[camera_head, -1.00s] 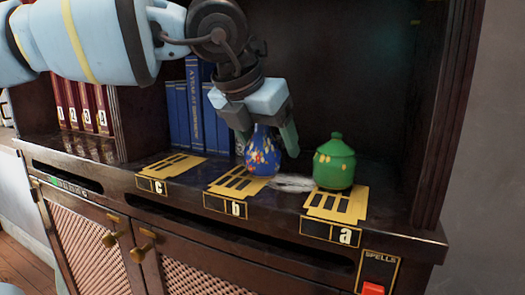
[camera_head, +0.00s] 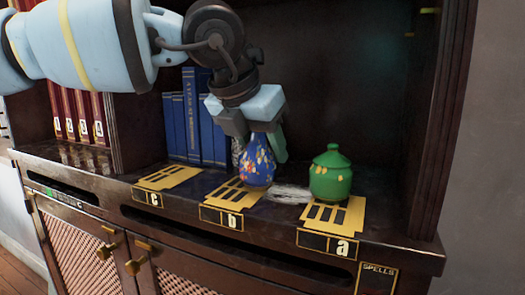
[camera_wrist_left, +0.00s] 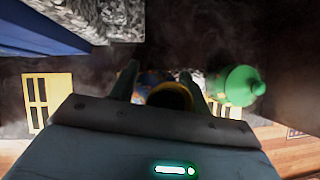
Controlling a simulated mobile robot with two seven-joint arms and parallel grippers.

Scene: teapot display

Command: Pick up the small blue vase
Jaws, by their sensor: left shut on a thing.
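The small blue vase (camera_head: 257,165), with red, yellow and white patches, stands upright on the shelf at the back end of the yellow pad marked b (camera_head: 228,197). My left gripper (camera_head: 258,140) comes down from above and is shut on the vase's neck, which the fingers partly hide. In the left wrist view the vase (camera_wrist_left: 158,75) sits between the two fingers (camera_wrist_left: 162,85), with its round mouth facing the camera. My right gripper is not in view.
A green lidded jar (camera_head: 330,175) stands close to the right on pad a (camera_head: 332,217). Pad c (camera_head: 170,177) is empty. Blue books (camera_head: 190,115) stand behind at the left. A whitish, feather-like thing (camera_head: 289,193) lies between vase and jar.

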